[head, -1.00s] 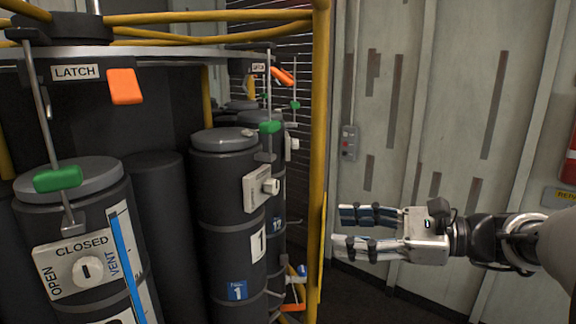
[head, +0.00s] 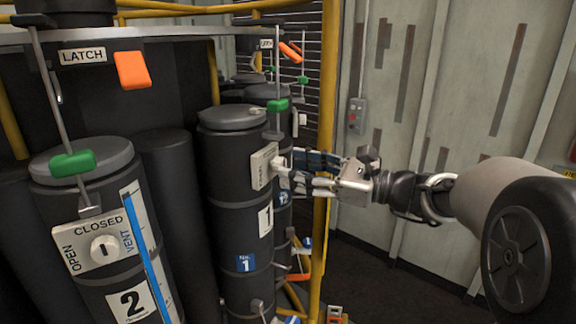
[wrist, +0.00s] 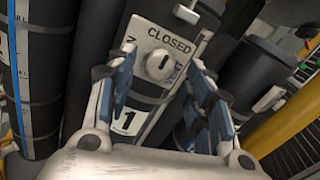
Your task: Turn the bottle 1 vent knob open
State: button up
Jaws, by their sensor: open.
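Bottle 1 (head: 232,212) is a dark upright cylinder with a grey cap, marked with a white "1" label and a blue "No. 1" tag. Its vent knob (wrist: 159,65) is a round white knob on a white plate (wrist: 181,42) reading CLOSED, with VENT partly visible. In the head view the plate (head: 262,166) faces right, and the knob is partly hidden by the fingers. My gripper (head: 290,170) is at the knob from the right. In the wrist view my open gripper (wrist: 158,85) has its blue-padded fingers either side of the knob's line, apparently not closed on it.
Bottle 2 (head: 108,230) stands nearer at left with its own CLOSED vent plate. A yellow post (head: 325,120) rises just behind my gripper. Green handles (head: 278,105) on rods and an orange latch tab (head: 133,70) hang around the rack. The floor at right is clear.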

aim_at(279, 165)
jog(key=shift+x, duration=1.35)
jog(key=shift+c, duration=0.3)
jog(key=c, duration=1)
